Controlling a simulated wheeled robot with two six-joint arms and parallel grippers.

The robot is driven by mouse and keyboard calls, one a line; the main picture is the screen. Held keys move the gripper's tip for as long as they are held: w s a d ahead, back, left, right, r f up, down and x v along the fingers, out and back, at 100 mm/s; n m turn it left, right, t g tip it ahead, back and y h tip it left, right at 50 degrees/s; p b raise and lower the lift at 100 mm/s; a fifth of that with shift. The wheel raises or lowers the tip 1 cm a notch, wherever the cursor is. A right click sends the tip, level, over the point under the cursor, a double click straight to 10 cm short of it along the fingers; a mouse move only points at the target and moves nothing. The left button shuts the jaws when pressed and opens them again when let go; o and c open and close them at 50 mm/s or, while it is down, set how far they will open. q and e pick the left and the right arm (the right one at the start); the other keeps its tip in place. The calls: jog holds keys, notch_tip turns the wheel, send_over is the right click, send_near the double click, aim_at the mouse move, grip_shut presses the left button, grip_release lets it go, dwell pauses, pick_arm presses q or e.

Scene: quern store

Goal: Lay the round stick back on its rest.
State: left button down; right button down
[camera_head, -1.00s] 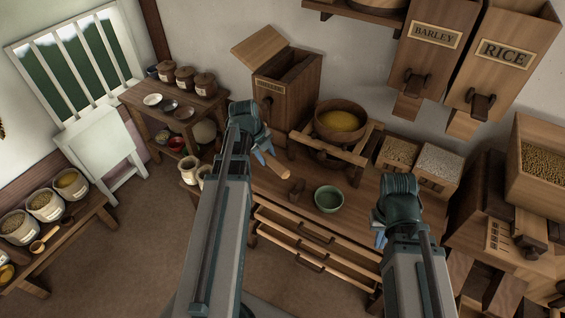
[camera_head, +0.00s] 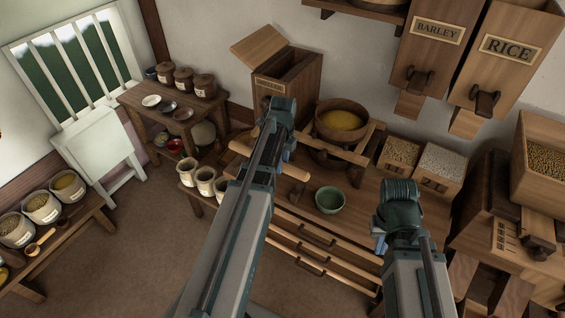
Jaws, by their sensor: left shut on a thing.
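The round stick (camera_head: 295,172) is a light wooden rod in the head view. My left gripper (camera_head: 287,152) is shut on it. The stick runs crosswise, with one end showing left of my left arm and the other right of it; its middle is hidden behind my arm. It is in front of the wooden stand (camera_head: 345,155) that holds a round wooden bowl of yellow grain (camera_head: 341,121). I cannot tell which part is the stick's rest, or whether the stick touches anything. My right gripper (camera_head: 379,240) is low at the right, its fingers mostly hidden.
A green bowl (camera_head: 330,200) sits on the workbench between my arms. Two grain boxes (camera_head: 437,164) stand right of the stand. A lidded wooden box (camera_head: 290,80) stands behind my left gripper. Small pots (camera_head: 205,180) are at the left. The bench around the green bowl is clear.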

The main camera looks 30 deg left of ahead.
pick_arm(q)
jog(key=shift+f+b, duration=3)
jog(key=shift+f, duration=0.3)
jog(key=shift+c, duration=1.9)
grip_release()
jog(key=shift+r, duration=0.2)
notch_tip(320, 180, up, 14)
jog(key=p, duration=1.4)
jog(key=shift+f, duration=0.2)
jog(key=shift+f, duration=0.1)
jog(key=s+d+n, duration=0.7)
jog(key=s+d, duration=0.1)
jog(key=d, duration=0.4)
jog(key=s+d+n+y, duration=0.1)
jog(key=s+d+n, duration=0.7)
jog(key=d, duration=0.4)
jog(key=shift+d, duration=0.2)
